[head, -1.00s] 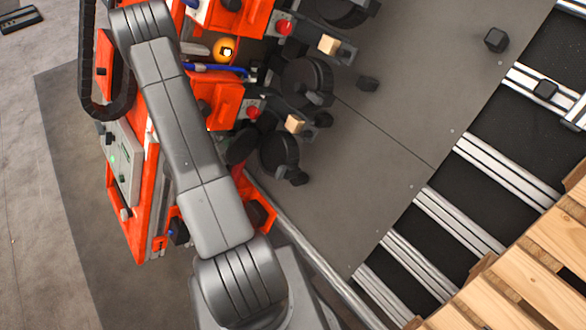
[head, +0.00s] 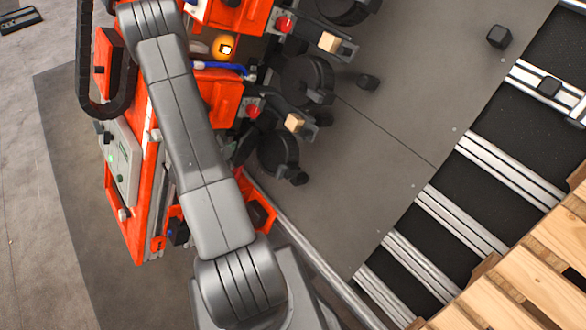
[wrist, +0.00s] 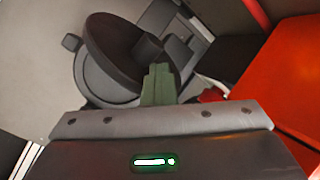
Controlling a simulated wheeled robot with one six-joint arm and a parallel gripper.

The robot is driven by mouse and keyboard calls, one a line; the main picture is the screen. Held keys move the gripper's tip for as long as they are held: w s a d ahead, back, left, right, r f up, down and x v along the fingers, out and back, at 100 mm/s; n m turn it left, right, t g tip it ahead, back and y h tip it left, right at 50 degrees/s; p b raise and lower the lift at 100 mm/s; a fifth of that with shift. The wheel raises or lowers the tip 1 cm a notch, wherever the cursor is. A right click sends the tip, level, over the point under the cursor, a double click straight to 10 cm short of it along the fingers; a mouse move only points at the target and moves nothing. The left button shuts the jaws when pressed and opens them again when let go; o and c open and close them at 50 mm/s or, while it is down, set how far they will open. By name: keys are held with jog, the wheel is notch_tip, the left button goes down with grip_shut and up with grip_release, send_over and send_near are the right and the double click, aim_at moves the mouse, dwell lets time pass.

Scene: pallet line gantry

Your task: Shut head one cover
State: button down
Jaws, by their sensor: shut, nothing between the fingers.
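In the wrist view the dark round cover (wrist: 118,42) with a block-like knob stands tilted over a grey round housing (wrist: 92,78). My gripper (wrist: 158,82) is shut and empty, its greenish fingertips at the cover's lower right edge; whether they touch it I cannot tell. In the head view the cover (head: 243,149) shows as a narrow dark shape beside the lowest black round head (head: 276,157). My gripper is hidden behind my arm there. No label tells which head is number one.
The orange machine frame (head: 218,95) carries another black head (head: 306,80), red buttons, a yellow lamp (head: 223,46) and a blue hose. Grey floor plate between is mostly clear.

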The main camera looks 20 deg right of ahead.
jog(key=shift+s+d+f, duration=0.2)
jog(key=shift+s+d, duration=0.1)
jog(key=shift+d, duration=0.4)
jog(key=shift+s+d+f+b, duration=0.25)
jog(key=shift+s+d+b, duration=0.35)
jog(key=shift+s, duration=0.1)
jog(key=shift+s+d+f+b, duration=0.25)
jog(key=shift+s+d+b, duration=0.35)
jog(key=shift+s, duration=0.1)
jog(key=shift+s+d+f+b, duration=0.2)
jog(key=shift+s+d+b, duration=0.15)
jog(key=shift+d, duration=0.2)
jog(key=shift+s+d+f+b, duration=0.25)
jog(key=shift+d+b, duration=0.25)
jog(key=shift+d, duration=0.05)
jog(key=shift+s+d+f+b, duration=0.2)
jog(key=shift+s+d+b, duration=0.15)
jog(key=shift+d, duration=0.2)
